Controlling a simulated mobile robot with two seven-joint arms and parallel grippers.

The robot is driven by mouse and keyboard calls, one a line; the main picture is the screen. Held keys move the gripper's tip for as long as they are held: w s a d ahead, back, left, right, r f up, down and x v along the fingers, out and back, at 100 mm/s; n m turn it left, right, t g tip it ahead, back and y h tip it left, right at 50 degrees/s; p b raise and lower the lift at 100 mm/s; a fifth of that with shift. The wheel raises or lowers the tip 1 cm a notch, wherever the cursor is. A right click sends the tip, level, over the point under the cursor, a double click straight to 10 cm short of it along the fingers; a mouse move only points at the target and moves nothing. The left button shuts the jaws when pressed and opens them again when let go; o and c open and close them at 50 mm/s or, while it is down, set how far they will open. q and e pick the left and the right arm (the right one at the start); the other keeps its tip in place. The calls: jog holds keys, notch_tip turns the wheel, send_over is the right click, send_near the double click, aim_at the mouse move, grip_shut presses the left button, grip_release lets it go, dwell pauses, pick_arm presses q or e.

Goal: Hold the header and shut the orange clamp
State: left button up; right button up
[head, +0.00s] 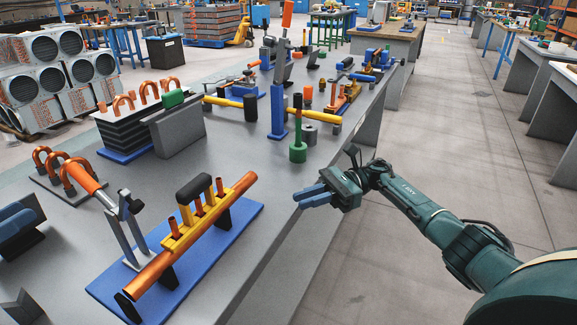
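The header is an orange copper pipe (150,276) with several short stubs, lying on dark supports above a blue base plate (205,262). A yellow bar (181,241) with a black handle (194,188) sits along its stubs. Beside it, a grey clamp (128,225) stands on the plate, with an orange handle (82,178) tilted back toward the upper left, away from the pipe. My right gripper (309,197) has blue fingers and is empty above the table's right edge, to the right of the header and apart from it. Whether its fingers are spread is unclear. My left gripper is not visible.
Copper U-bends (50,160) stand on a plate behind the clamp. A dark blue block (18,220) is at the left edge. Bare table lies between header and post.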

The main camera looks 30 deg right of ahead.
send_near(229, 192)
jog(key=d+r, duration=0.2)
jog(key=d, duration=0.1)
jog(key=shift+g, duration=0.4)
jog(key=a, duration=1.3)
jog(key=shift+c, duration=0.3)
grip_shut()
dwell(0.6)
dwell(0.3)
